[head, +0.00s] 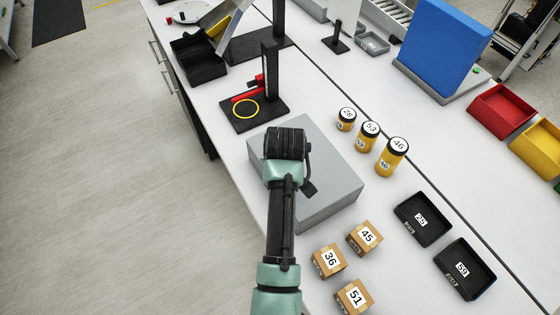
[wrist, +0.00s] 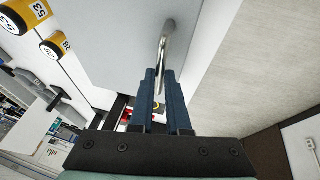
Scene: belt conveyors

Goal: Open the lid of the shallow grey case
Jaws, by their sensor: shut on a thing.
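The shallow grey case (head: 335,172) sits on the white bench, and its lid looks closed. My gripper (wrist: 161,75) is over the case's left part in the head view, where my wrist hides its fingertips. In the wrist view its two dark blue fingers are shut on a curved metal handle (wrist: 164,42) at the edge of the grey case (wrist: 115,35). The fingers hide the handle's near end.
Yellow jars (head: 367,137) stand right of the case. Several small cardboard boxes (head: 328,260) and black trays (head: 422,220) lie nearer and to the right. A black stand with a red part (head: 252,112) is behind the case. Floor is open on the left.

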